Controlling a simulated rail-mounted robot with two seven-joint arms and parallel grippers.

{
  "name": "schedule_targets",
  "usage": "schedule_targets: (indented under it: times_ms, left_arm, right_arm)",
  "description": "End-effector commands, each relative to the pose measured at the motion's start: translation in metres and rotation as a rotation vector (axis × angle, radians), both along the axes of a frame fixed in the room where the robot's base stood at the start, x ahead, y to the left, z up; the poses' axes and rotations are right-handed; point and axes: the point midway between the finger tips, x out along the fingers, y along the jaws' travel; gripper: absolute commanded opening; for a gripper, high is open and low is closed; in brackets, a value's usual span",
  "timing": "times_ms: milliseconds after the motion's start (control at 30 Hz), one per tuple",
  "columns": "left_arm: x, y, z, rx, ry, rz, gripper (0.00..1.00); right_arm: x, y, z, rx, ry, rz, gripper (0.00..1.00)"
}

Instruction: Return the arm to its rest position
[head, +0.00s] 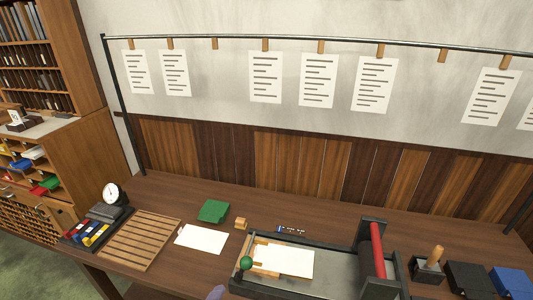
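Neither of my grippers can be made out in the head view, and no arm is clearly visible. A small grey-violet shape (217,292) pokes in at the bottom edge; I cannot tell what it is. The wooden workbench (330,222) runs across the lower part of the view. On it stands a press with a dark frame and a red roller (377,248). A pale sheet (284,261) lies on the press bed, beside a green ball-shaped knob (246,263).
A slatted wooden rack (140,238), a tray with coloured blocks and a dial (111,193), a white sheet (202,238) and a green block (213,211) are on the left. A stamp-like handle (433,257) stands right. Printed sheets hang from a rail (230,38) behind.

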Motion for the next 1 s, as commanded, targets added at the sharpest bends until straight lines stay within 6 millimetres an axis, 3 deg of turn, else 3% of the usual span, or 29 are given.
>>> schedule_targets:
  times_ms: [267, 533, 700, 1000]
  left_arm:
    - [-0.011, 0.023, -0.033, -0.122, 0.3, 0.193, 0.69]
    - [-0.045, 0.049, -0.014, -0.292, 0.544, 0.398, 0.69]
    - [-0.095, 0.061, -0.014, -0.397, 0.711, 0.5, 0.69]
    - [-0.19, 0.075, -0.036, -0.505, 0.902, 0.586, 0.69]
  right_arm:
    - [0.0, 0.0, 0.0, 0.0, 0.0, 0.0, 0.43]
    - [0.0, 0.0, 0.0, 0.0, 0.0, 0.0, 0.43]
    - [0.0, 0.0, 0.0, 0.0, 0.0, 0.0, 0.43]
    - [0.0, 0.0, 0.0, 0.001, 0.0, -0.001, 0.43]
